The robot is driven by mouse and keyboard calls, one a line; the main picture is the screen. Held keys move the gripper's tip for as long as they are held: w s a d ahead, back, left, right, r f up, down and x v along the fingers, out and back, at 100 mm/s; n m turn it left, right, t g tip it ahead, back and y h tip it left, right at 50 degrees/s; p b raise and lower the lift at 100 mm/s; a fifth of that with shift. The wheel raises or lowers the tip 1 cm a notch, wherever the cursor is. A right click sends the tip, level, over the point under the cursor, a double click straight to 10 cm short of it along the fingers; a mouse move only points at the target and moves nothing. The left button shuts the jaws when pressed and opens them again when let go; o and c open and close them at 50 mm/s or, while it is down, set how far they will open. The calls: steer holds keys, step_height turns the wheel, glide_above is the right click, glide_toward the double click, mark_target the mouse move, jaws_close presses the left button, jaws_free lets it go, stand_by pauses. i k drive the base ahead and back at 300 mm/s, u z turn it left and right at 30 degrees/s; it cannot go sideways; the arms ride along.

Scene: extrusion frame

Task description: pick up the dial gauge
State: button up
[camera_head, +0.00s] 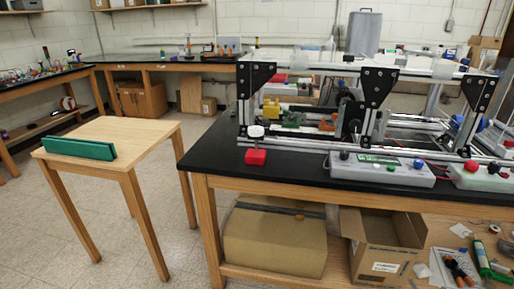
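A small item with a round pale-and-dark head (256,131) on a red block (256,156) stands on the black tabletop, near the front left corner of the long bench. It looks like the dial gauge, but it is too small to read any dial face. It stands upright and nothing covers it. My gripper is not in view.
An aluminium extrusion frame (374,88) stands just behind and to the right on the black bench (215,148). A control box (382,170) with buttons sits at the bench front. A small wooden table (135,133) with a green block (79,148) stands left, with open floor around it.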

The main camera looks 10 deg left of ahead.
mark_target(255, 156)
steer(key=u, duration=2.35)
steer(key=k, duration=1.1)
steer(key=z, duration=1.35)
steer(key=i, duration=0.95)
